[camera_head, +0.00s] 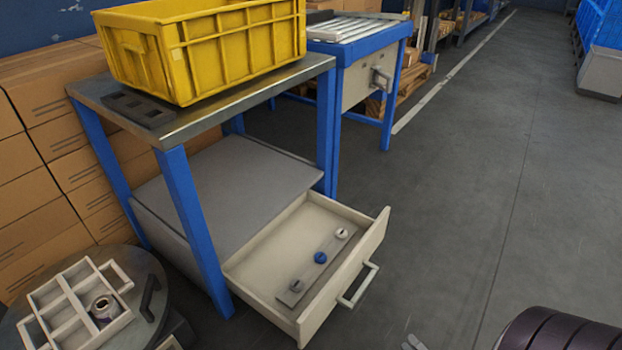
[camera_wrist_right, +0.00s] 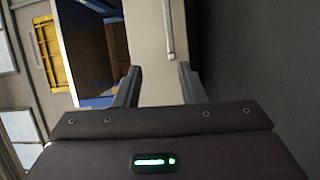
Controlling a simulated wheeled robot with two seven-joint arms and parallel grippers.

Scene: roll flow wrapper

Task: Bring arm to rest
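My right arm enters the head view at the bottom right, where only a small grey piece of the right gripper (camera_head: 413,342) shows at the bottom edge. It is in front of the open drawer (camera_head: 262,243) and apart from its handle (camera_head: 359,285). In the right wrist view the two fingers of my right gripper (camera_wrist_right: 157,75) stand apart with nothing between them. A pale panel with a bar handle (camera_wrist_right: 168,30) shows beyond them. My left gripper is in neither view.
The drawer stands pulled out under a blue-legged bench (camera_head: 230,92) carrying a yellow crate (camera_head: 222,50). It holds a grey strip (camera_head: 312,272) with small knobs. A white divided tray (camera_head: 62,300) with a roll (camera_head: 104,307) sits lower left. The floor (camera_head: 470,200) at right is clear.

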